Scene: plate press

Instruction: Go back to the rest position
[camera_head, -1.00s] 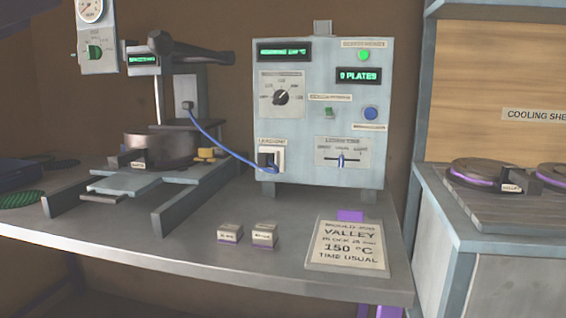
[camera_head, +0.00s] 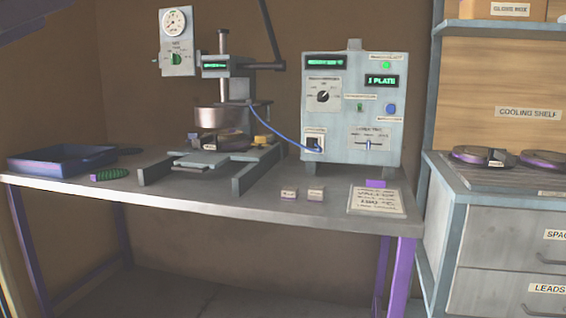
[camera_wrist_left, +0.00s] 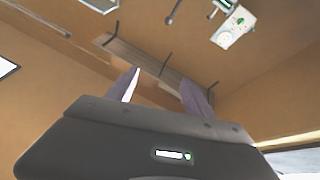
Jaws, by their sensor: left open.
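My left gripper (camera_wrist_left: 160,88) shows in the left wrist view with its two fingers apart and nothing between them. Behind it are a brown wall and a rail with hooks. In the head view a dark part of my arm crosses the top left corner, but no gripper shows there. My right gripper is in neither current view. The plate press (camera_head: 222,118) stands on the bench (camera_head: 240,203), with its handle raised. A pressure gauge box (camera_head: 176,42) hangs on the wall behind it.
The control box (camera_head: 350,115) reads "1 PLATE". A blue tray (camera_head: 60,166), a green-bristled brush (camera_head: 110,175), two small blocks (camera_head: 316,194) and a job card (camera_head: 376,201) lie on the bench. The cooling shelf (camera_head: 500,172) with dark discs stands at the right.

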